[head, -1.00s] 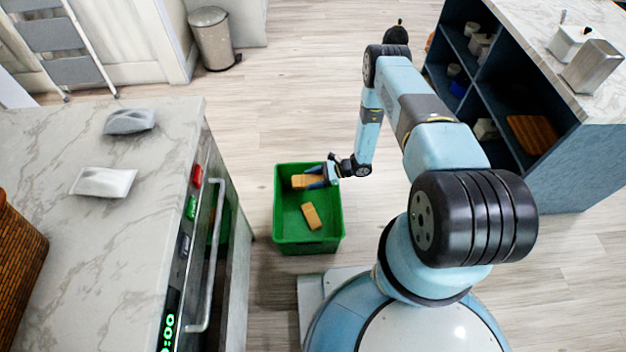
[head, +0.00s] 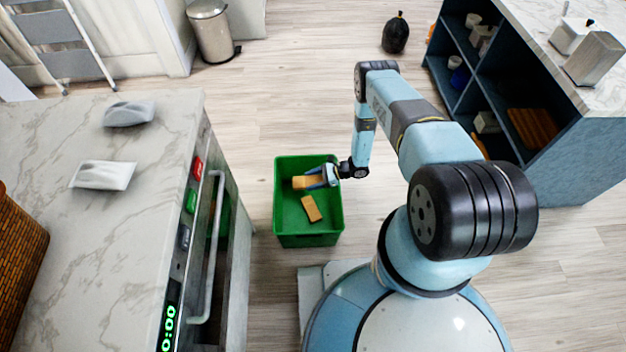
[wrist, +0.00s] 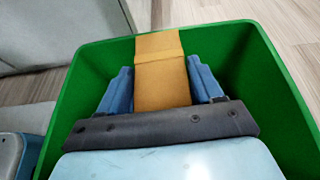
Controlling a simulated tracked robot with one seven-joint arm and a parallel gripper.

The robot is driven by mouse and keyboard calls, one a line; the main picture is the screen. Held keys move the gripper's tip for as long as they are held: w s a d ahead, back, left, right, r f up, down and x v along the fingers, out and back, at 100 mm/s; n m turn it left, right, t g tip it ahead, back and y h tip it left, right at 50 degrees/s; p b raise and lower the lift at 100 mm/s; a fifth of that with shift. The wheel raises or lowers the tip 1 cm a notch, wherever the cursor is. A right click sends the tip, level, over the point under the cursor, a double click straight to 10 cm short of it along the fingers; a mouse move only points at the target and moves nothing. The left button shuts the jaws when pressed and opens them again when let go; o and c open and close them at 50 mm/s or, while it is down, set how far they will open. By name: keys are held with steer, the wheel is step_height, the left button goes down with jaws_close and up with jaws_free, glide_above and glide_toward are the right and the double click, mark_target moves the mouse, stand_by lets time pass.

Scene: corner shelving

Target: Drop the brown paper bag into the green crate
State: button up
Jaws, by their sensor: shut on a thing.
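The green crate (head: 309,240) stands on the floor between the marble counter and my base. My gripper (head: 313,180) is over the crate's far part and shut on a brown paper bag (head: 301,182). In the wrist view the bag (wrist: 161,75) sits between the two blue fingers, with the crate's green walls (wrist: 272,85) around it. Whether the held bag touches the crate floor cannot be told. A second brown bag (head: 312,208) lies on the crate's floor nearer to me; it is not visible in the wrist view.
The marble counter (head: 60,135) at left holds two pale packets (head: 104,175). A dark blue shelf unit (head: 580,160) stands at right. A metal bin (head: 210,30) and a black bag (head: 396,33) stand at the back. The floor behind the crate is clear.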

steer(key=o, duration=1.1)
steer(key=v, duration=1.3)
steer(key=shift+d, duration=0.4)
steer(key=shift+w, duration=0.1)
